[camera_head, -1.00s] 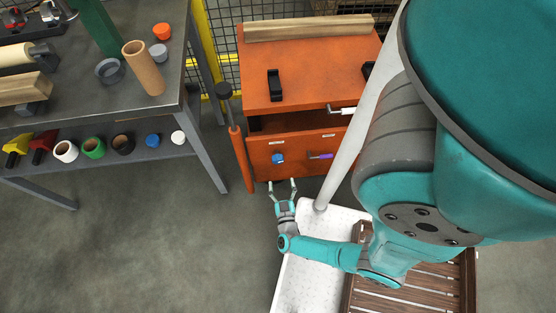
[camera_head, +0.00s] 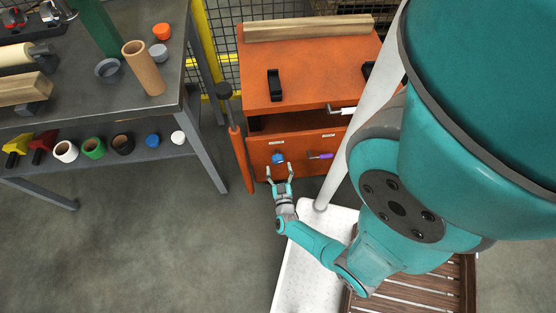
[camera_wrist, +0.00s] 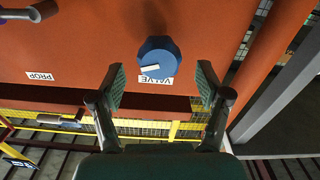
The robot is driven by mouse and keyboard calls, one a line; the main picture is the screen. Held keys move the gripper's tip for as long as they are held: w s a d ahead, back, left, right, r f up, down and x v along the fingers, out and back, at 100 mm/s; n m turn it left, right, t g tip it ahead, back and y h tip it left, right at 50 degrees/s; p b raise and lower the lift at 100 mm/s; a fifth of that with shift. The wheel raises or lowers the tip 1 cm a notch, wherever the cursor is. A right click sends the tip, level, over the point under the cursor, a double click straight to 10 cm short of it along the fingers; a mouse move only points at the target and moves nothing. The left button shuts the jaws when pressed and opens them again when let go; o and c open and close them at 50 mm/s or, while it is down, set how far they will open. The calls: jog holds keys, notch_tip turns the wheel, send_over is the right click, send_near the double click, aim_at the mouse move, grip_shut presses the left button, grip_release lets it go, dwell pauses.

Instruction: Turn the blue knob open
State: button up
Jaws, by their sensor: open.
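The blue knob (camera_head: 277,158) is on the front of the orange cabinet (camera_head: 262,177), below a small white label. I cannot see any contact with the knob.
A purple-handled lever (camera_head: 320,156) is right of the knob, and a white handle (camera_head: 341,110) sits above it. An orange post (camera_head: 239,155) stands left of the cabinet. A grey workbench (camera_head: 130,95) with several items is further left. Open floor lies in front.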

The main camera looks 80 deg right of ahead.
aim_at(278, 162)
jog(key=shift+x, duration=2)
jog(key=shift+s, duration=0.1)
jog(key=c, duration=1.1)
